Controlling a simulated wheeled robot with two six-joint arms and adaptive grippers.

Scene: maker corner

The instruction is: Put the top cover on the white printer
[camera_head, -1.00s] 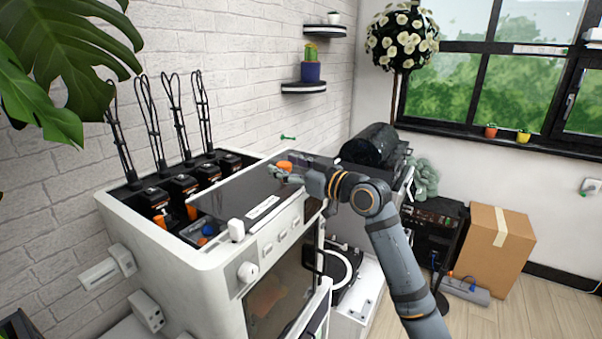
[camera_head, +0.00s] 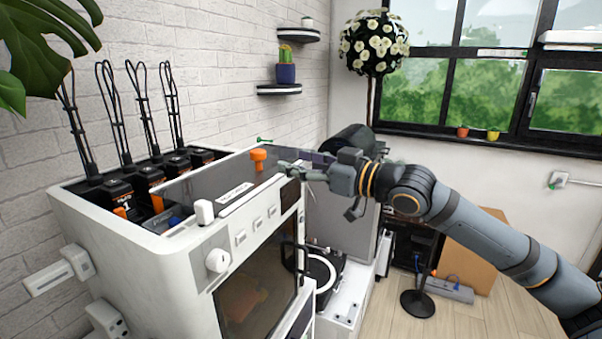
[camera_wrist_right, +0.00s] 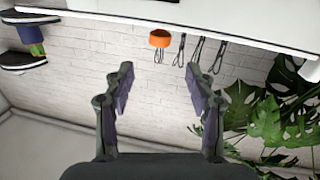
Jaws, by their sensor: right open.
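The white printer (camera_head: 140,262) stands at the left in the head view. A dark see-through panel, which looks like the top cover (camera_head: 222,178), lies over part of its top. An orange knob (camera_head: 258,158) stands up from that area. The left part of the printer's top is uncovered. My right gripper (camera_head: 308,173) is at the printer's right edge, just right of the knob. In the right wrist view, its fingers (camera_wrist_right: 160,88) are spread with nothing between them, and the orange knob (camera_wrist_right: 160,38) shows beyond them. My left gripper is not in view.
Several black print heads with looped cables (camera_head: 152,175) stand in the printer's open top. A black roll (camera_head: 350,140) lies behind my right gripper. A cardboard box (camera_head: 468,255) stands on the floor at the right. Wall shelves (camera_head: 280,89) hang above, with a potted cactus on one.

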